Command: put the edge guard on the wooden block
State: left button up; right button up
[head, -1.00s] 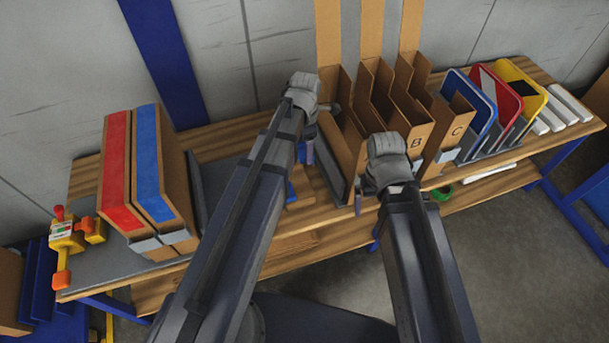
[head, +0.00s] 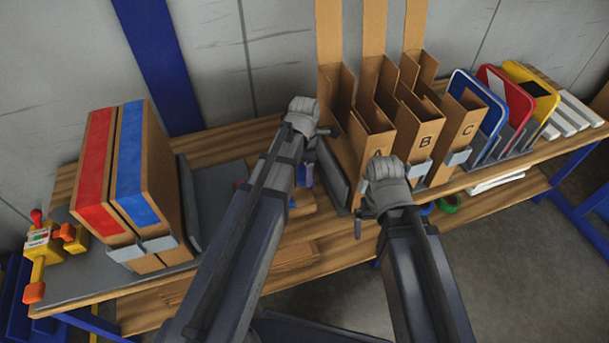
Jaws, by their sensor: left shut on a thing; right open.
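My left gripper (head: 304,176) is low over the middle of the bench, left of the box marked A. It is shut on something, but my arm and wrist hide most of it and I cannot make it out. A brown wood-coloured piece (head: 303,207) lies just below it, partly hidden by my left arm; it may be the wooden block. A small blue patch shows beside it, too small to identify. I cannot pick out the edge guard for certain. My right gripper (head: 358,226) is open and empty at the bench's front edge, in front of box A.
Cardboard boxes A (head: 378,152), B (head: 425,140) and C (head: 466,130) stand close on the right. Road signs (head: 507,95) stand in a rack beyond them. Red-banded (head: 99,167) and blue-banded (head: 134,164) cartons and a yellow tool (head: 41,247) are left. A lower shelf (head: 290,252) lies beneath.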

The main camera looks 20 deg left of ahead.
aim_at(304, 176)
pick_arm(q)
jog(key=shift+f+b, duration=0.55)
jog(key=shift+f, duration=0.05)
jog(key=o, duration=1.2)
jog(key=shift+o, duration=0.2)
jog(key=shift+r, duration=0.25)
notch_tip(304, 176, up, 13)
jog(key=p, duration=1.3)
jog(key=shift+f, duration=0.2)
